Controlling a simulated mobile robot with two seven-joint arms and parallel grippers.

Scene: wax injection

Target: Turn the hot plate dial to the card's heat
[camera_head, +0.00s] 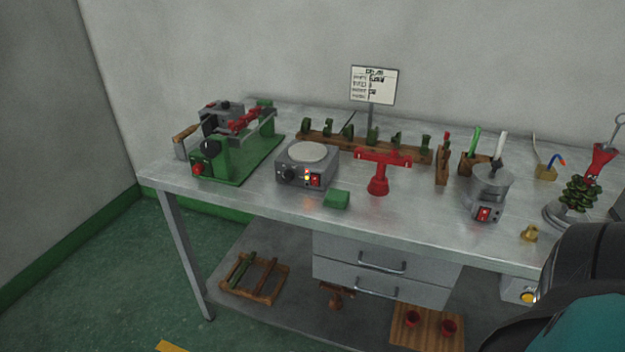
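The hot plate (307,167) is a grey box with a round pale top, standing on the left half of the metal bench. Its dark dial (288,174) is on the front face at the left, beside a lit indicator and a red switch (316,181). The dial's setting is too small to read. The white card (374,85) stands on a post at the back of the bench, with dark writing too small to read. Neither gripper shows in the head view. A dark and teal shape fills the lower right corner.
A green-based machine (232,150) stands left of the hot plate. A green block (337,199) and a red stand (379,178) are in front and right of it. A grey pot (490,187) and a green wax tree (580,192) stand farther right. The bench's front left is clear.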

